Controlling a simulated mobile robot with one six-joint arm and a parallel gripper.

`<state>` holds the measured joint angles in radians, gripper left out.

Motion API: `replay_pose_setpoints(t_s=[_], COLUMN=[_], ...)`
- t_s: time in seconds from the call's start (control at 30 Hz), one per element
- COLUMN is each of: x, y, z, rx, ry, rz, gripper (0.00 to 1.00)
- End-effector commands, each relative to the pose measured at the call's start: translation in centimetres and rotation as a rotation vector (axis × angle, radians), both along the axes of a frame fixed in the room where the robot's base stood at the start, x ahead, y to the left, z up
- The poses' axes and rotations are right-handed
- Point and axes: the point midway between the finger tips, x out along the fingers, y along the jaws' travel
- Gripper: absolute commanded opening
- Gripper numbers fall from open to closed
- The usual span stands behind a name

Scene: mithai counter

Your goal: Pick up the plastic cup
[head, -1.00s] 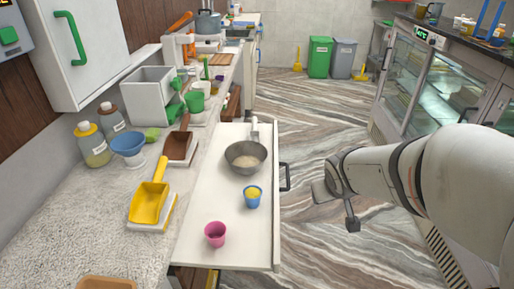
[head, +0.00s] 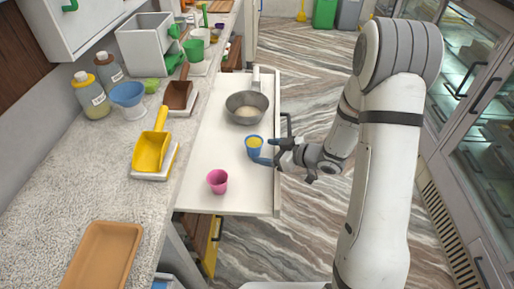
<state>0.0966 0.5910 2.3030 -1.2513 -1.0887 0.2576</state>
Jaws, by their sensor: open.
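A small blue cup (head: 254,149) with yellow inside stands upright on a white pull-out drawer top (head: 225,135). A pink cup (head: 217,182) stands nearer on the same surface. I cannot tell by material which of them is the plastic cup. My gripper (head: 267,151) is open at the right side of the blue cup, reaching in from the right. One finger is beside the cup's rim and the other is low at its right front. I cannot tell whether they touch the cup.
The drawer has a dark handle (head: 289,125) at right. A yellow scoop (head: 153,147) and a brown tray (head: 103,256) lie on the stone counter (head: 104,183).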

Motion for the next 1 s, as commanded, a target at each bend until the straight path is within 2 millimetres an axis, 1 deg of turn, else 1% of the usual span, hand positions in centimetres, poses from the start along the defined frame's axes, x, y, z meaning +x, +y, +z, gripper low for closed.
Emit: replay_pose_setpoints(t_s=[0.3, 0.4, 0.67, 0.7, 0.77, 1.0], x=[2.3, 2.8, 3.1, 3.1, 3.1, 3.0], y=[3.5, 4.3, 4.7, 4.7, 4.7, 4.7], z=[-1.6, -2.0, -2.2, -2.2, -2.2, -2.1], rx=[-0.002, -0.003, -0.003, -0.003, -0.003, -0.004], ry=[-0.001, -0.001, -0.001, -0.001, -0.001, -0.002], rz=[0.003, 0.001, -0.001, -0.001, -0.001, -0.001], gripper=[0.73, 0.73, 0.73, 0.72, 0.67, 0.48])
